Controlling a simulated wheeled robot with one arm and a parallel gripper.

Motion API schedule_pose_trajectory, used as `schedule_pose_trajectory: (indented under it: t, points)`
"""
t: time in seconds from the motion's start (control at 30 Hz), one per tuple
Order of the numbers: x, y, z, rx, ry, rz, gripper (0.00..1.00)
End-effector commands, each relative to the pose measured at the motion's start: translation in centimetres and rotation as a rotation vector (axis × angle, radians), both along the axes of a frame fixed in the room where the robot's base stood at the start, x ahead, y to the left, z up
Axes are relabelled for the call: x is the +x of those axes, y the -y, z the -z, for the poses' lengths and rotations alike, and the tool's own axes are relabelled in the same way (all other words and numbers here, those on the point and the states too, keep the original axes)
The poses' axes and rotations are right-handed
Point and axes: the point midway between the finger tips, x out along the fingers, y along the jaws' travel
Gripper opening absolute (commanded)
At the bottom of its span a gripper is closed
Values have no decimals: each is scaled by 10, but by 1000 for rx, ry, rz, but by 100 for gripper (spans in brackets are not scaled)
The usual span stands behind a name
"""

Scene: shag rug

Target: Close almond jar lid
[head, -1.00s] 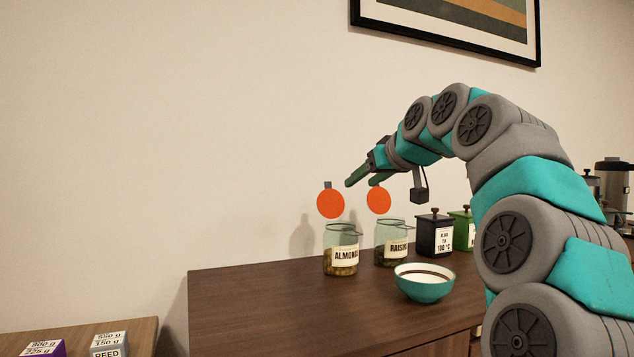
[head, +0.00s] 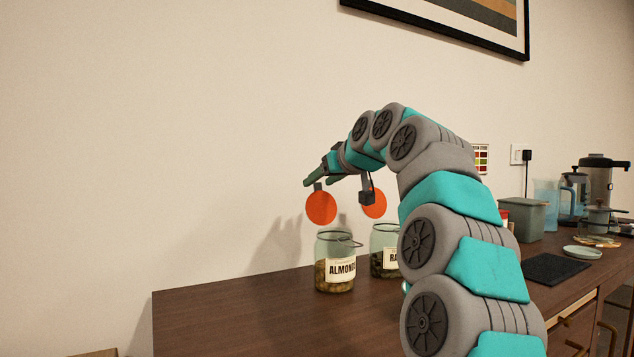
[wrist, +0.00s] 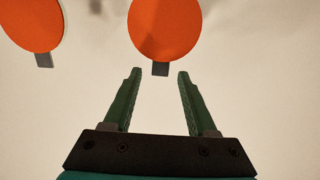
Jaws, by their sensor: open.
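The almond jar (head: 335,262) is a glass jar labelled "ALMON…", standing on the brown wooden counter (head: 230,310). Its round orange lid (head: 321,208) stands upright, open, above the jar's rim, with a small grey tab at its top. My gripper (head: 310,183) is open and empty, just above and beside this lid in the head view. In the wrist view the gripper (wrist: 158,88) has its two green fingers apart, and an orange lid (wrist: 165,28) with its grey tab lies ahead between the fingertips. The wrist view shows no jar bodies.
A second jar (head: 384,252), labelled "RA…", stands to the right with its orange lid (head: 375,206) also up; my arm partly hides it. A second lid (wrist: 32,22) shows in the wrist view. A dark mat (head: 555,268) and a grey-green box (head: 531,219) are farther right. The counter's left end is clear.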

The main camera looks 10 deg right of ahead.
Motion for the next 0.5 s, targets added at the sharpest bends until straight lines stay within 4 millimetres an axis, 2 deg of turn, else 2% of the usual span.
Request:
schedule_pose_trajectory:
  t: [0.1,0.2,0.47,0.5]
  points:
    - [14,-5,6,0,-2,-1,57]
    - [20,-7,8,0,0,0,57]
    - [21,-7,9,0,1,0,57]
    - [21,-7,9,0,1,0,53]
